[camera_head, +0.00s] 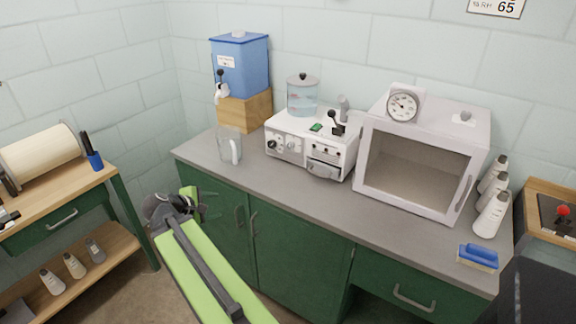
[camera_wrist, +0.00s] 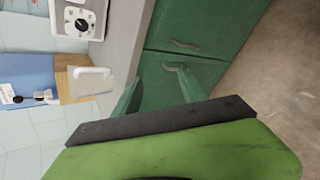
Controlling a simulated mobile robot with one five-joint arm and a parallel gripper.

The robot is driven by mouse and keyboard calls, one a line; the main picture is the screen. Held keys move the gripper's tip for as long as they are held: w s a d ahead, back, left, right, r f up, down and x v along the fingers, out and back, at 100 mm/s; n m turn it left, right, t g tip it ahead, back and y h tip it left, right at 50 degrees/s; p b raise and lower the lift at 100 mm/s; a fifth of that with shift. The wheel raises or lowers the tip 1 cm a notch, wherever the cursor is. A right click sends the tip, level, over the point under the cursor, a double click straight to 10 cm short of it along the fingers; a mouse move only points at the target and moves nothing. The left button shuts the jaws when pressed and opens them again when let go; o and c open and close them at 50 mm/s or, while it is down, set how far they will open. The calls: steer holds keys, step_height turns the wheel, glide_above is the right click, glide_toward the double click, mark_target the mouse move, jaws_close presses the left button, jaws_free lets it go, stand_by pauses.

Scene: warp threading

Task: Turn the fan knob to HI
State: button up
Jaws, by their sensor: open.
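A white machine (camera_head: 309,146) stands on the grey counter, with round black-and-white dials on its front. The dials are a left dial (camera_head: 271,143) and a right dial (camera_head: 293,146). Their lettering is too small to read, so I cannot tell which is the fan knob or its setting. In the wrist view, one dial (camera_wrist: 77,23) shows at the top left, on part of the machine. My gripper (camera_head: 200,205) is open and empty, in front of the green cabinet, below the counter top and apart from the machine. Its fingers also show in the wrist view (camera_wrist: 153,84).
A clear jug (camera_head: 230,146) stands on the counter left of the machine, before a blue water tank (camera_head: 241,66) on a wooden block. A white oven-like box (camera_head: 415,163) stands right of the machine. A sponge (camera_head: 478,256) and white bottles are farther right.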

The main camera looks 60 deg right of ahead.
steer(key=s+d+n+h+b, duration=0.3)
steer(key=d, duration=0.6)
steer(key=n+g+h+b, duration=0.1)
steer(key=n+h+b, duration=0.1)
steer(key=n+h, duration=0.35)
glide_toward(290, 147)
steer(key=shift+n+y, duration=0.25)
steer(key=shift+y, duration=0.2)
steer(key=d, duration=0.6)
steer(key=d+r, duration=0.1)
steer(key=d, duration=0.2)
steer(key=shift+w+d, duration=0.1)
jaws_close()
steer(key=shift+d, duration=0.15)
